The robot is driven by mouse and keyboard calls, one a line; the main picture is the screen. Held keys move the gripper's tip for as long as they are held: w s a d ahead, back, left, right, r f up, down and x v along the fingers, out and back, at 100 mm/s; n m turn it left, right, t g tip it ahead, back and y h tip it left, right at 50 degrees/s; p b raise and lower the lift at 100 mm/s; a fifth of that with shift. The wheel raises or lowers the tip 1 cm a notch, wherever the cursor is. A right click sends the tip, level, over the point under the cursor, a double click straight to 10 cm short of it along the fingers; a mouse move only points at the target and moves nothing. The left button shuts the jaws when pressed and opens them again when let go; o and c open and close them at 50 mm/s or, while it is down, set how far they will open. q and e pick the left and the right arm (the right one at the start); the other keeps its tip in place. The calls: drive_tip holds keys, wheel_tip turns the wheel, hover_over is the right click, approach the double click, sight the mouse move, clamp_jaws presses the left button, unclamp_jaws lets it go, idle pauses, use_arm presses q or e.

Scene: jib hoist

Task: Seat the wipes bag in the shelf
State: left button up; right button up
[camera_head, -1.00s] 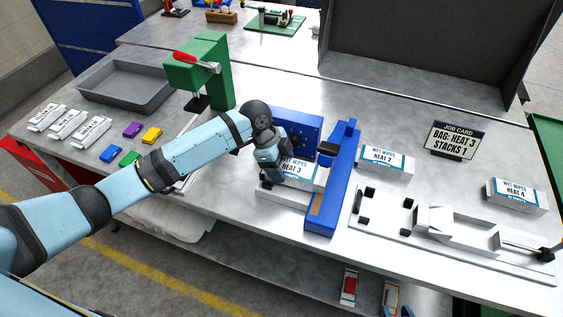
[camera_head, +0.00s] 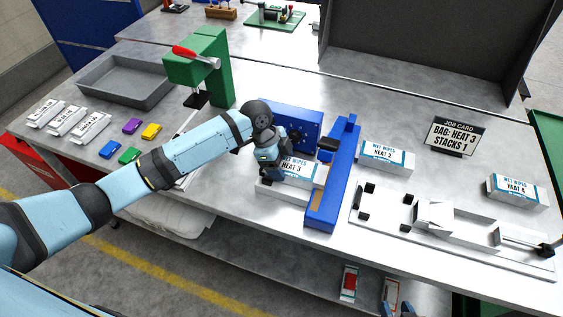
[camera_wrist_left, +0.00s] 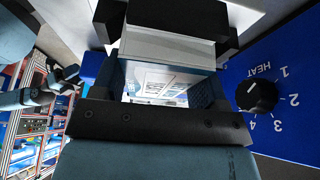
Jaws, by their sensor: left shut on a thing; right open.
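The wipes bag (camera_head: 302,170), white with a blue label reading "WET WIPES HEAT 3", is at the front of the blue heat sealer (camera_head: 304,122). My left gripper (camera_head: 277,172) is shut on it; the black fingers flank its pale body (camera_wrist_left: 168,48) in the left wrist view. The bag lies over a white shelf (camera_head: 282,193) in front of the sealer. Whether it touches the shelf is hidden. My right gripper (camera_wrist_left: 66,76) shows small at the left of the left wrist view, open and away from the bag.
A blue upright bar (camera_head: 333,180) stands just right of the bag. The sealer's heat dial (camera_wrist_left: 257,96) is close beside my left gripper. Other bags, Heat 2 (camera_head: 385,158) and Heat 4 (camera_head: 517,190), lie further right. A job card (camera_head: 453,137) reads "BAG: HEAT 3, STACKS 1".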

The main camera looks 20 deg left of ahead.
use_arm(q)
drive_tip(key=shift+f, duration=0.1)
drive_tip(key=o, duration=1)
